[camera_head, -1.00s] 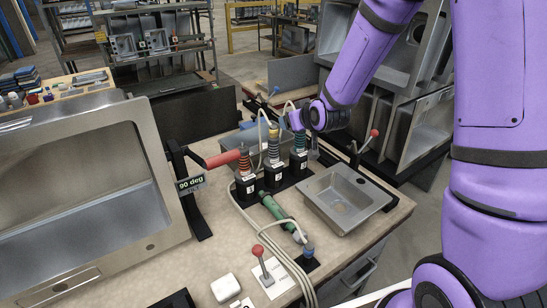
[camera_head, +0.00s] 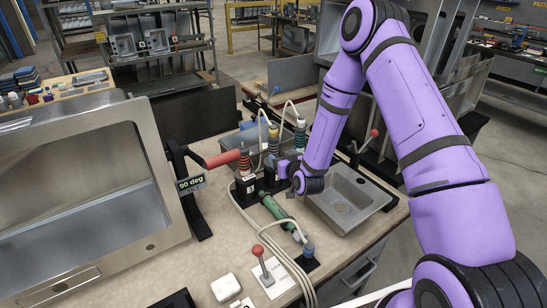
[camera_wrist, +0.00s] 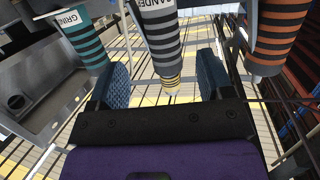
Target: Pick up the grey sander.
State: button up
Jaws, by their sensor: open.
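The grey sander (camera_head: 273,146) stands upright in the middle of a row of three banded tools, with a yellow end at its top. In the wrist view the sander (camera_wrist: 164,35) has grey and dark bands and a partly cut-off label. Its yellow tip hangs in the gap between my fingers. My gripper (camera_wrist: 165,82) is open, with a blue pad on each side of that tip and visible space either side. In the head view my gripper (camera_head: 284,170) is low in front of the row, partly hidden by my wrist. The sander's lower part is hidden there.
A teal-banded grinder (camera_head: 300,134) and an orange-banded tool (camera_head: 245,163) flank the sander closely. A green cylinder (camera_head: 272,209), cables and a small sink (camera_head: 368,207) lie nearby.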

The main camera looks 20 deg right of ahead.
aim_at(274, 126)
jog(key=shift+x, duration=4)
jog(key=shift+a+f, duration=0.1)
jog(key=c, duration=1.3)
notch_tip(274, 126, up, 10)
jog(key=shift+r, duration=0.1)
